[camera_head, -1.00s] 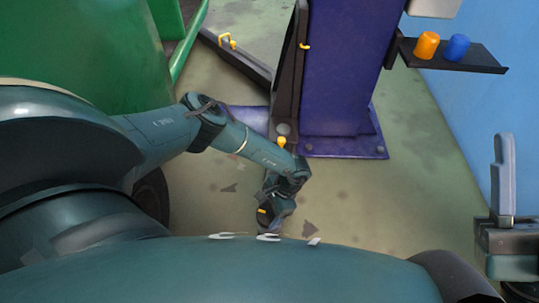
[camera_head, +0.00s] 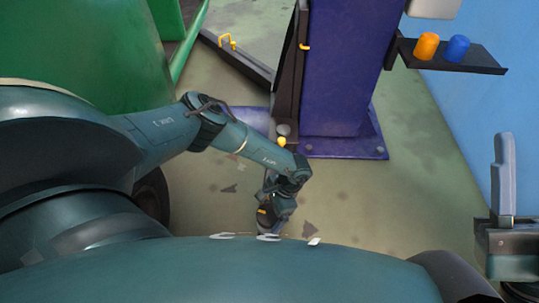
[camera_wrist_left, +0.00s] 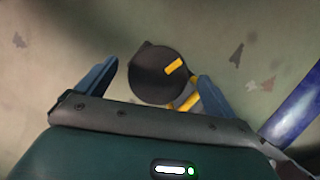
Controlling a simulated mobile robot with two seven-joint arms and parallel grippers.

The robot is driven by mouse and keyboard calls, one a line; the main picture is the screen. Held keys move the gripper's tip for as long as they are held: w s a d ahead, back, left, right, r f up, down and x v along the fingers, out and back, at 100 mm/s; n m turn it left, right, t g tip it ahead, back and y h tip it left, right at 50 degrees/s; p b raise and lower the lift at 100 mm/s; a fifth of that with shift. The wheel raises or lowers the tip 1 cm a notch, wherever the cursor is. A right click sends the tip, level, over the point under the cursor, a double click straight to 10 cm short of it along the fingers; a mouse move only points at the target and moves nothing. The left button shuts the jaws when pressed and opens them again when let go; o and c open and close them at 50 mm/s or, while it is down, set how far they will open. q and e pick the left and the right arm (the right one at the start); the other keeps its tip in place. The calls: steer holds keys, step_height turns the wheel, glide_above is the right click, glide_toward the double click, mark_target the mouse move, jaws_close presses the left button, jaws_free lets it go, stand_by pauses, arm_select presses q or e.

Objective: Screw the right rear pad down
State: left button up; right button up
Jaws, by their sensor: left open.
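The pad shows as a dark round disc (camera_wrist_left: 152,82) with a yellow mark on top, in the left wrist view. A yellow part (camera_wrist_left: 187,100) shows beside it, partly hidden by my gripper. In the head view the pad (camera_head: 264,217) is a small dark shape with a yellow mark, low in the middle. My left gripper (camera_wrist_left: 157,76) is open, with one blue finger to each side of the disc and gaps on both sides. It also shows in the head view (camera_head: 273,208). My right gripper (camera_head: 505,180) is at the right edge; only one grey finger shows.
A purple lift post (camera_head: 340,70) with a bolted base (camera_head: 345,147) stands just beyond. A dark lift arm (camera_head: 236,55) reaches left near the green vehicle (camera_head: 110,60). A shelf (camera_head: 475,60) holds orange (camera_head: 426,45) and blue (camera_head: 457,48) caps.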

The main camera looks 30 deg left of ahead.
arm_select(q)
steer(key=p+v, duration=0.4)
steer(key=v, duration=0.9)
arm_select(e)
steer(key=shift+w+a+f+m+g+h, duration=0.1)
steer(key=shift+a+f+m+g+h, duration=0.1)
steer(key=shift+f+m+h, duration=1.35)
steer(key=shift+w+a+f+m+g+h, duration=0.1)
steer(key=shift+f+m+g+h, duration=0.1)
steer(key=shift+f+m+h, duration=1.3)
arm_select(q)
steer(key=shift+a, duration=0.1)
arm_select(e)
steer(key=shift+r, duration=0.15)
